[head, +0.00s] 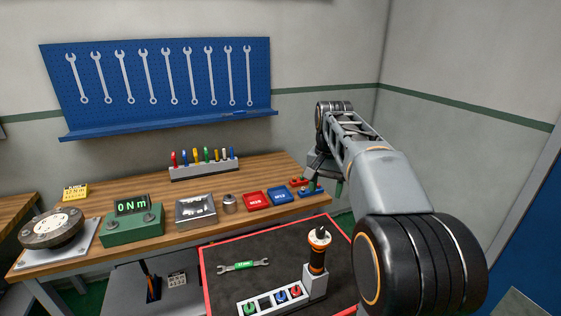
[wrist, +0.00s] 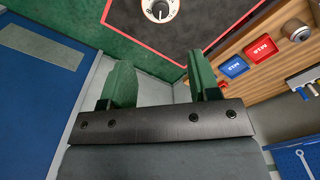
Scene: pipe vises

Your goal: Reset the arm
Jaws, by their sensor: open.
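My arm rises from the lower right of the head view and bends down at its far end. My gripper (wrist: 165,78) shows in the wrist view with its two green fingers apart and nothing between them. Its tips point over the floor beside the dark mat. In the head view the gripper (head: 328,170) is partly hidden by my own arm links, near the right end of the wooden bench.
The wooden bench (head: 130,190) holds a green torque display (head: 132,220), a dial device (head: 52,228), a red tray (head: 255,200) and a blue tray (head: 280,195). A red-edged mat (head: 222,292) carries a wrench (head: 243,266) and an upright orange-banded tool (head: 318,250).

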